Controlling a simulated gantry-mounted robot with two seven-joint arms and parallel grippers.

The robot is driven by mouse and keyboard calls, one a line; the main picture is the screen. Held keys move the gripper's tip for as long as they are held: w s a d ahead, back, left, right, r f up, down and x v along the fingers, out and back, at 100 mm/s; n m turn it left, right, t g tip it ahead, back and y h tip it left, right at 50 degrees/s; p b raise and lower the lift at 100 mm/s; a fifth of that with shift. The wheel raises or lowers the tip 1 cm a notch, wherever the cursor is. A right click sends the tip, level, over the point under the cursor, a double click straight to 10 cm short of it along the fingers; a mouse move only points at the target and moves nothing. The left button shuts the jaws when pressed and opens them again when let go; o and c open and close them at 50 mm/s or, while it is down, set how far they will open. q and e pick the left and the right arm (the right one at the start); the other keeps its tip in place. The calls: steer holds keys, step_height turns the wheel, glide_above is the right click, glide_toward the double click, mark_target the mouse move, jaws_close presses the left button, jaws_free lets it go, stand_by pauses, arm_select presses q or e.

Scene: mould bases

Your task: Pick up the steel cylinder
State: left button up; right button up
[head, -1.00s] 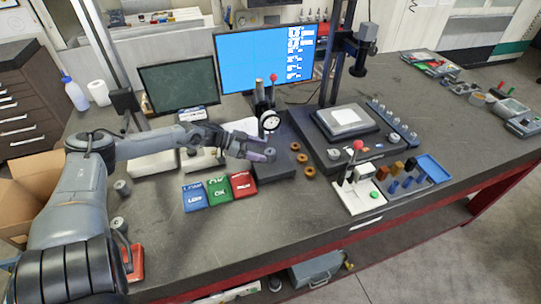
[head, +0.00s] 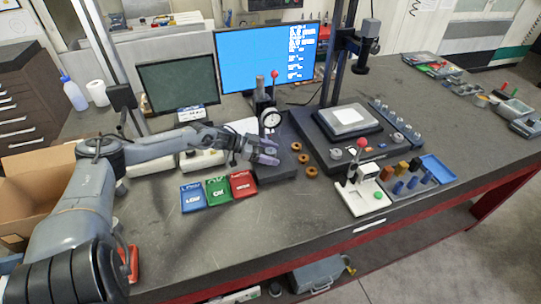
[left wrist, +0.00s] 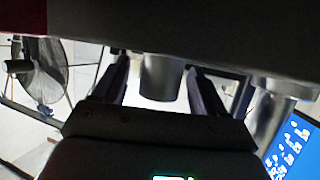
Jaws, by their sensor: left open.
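The steel cylinder (head: 270,151) stands on a dark granite-like block below the dial gauge (head: 271,120). My left gripper (head: 272,151) is open at the cylinder, one finger on its far side and one on its near side. In the left wrist view, which looks upside down, the steel cylinder (left wrist: 162,77) shows between the two dark fingers of my left gripper (left wrist: 160,80). Gaps show on both sides of it, so the fingers seem not to touch it. My right gripper is in neither view.
The block (head: 288,172) bears the gauge stand with a red-knobbed lever. Blue (head: 193,198), green (head: 218,190) and red (head: 243,184) boxes lie in front of my left forearm. Several copper-coloured rings (head: 303,158) lie right of the block. The table's front middle is clear.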

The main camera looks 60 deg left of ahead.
arm_select(q)
steer(key=shift+c, duration=0.5)
steer(key=c, duration=1.2)
jaws_close()
steer(key=shift+r, duration=0.15)
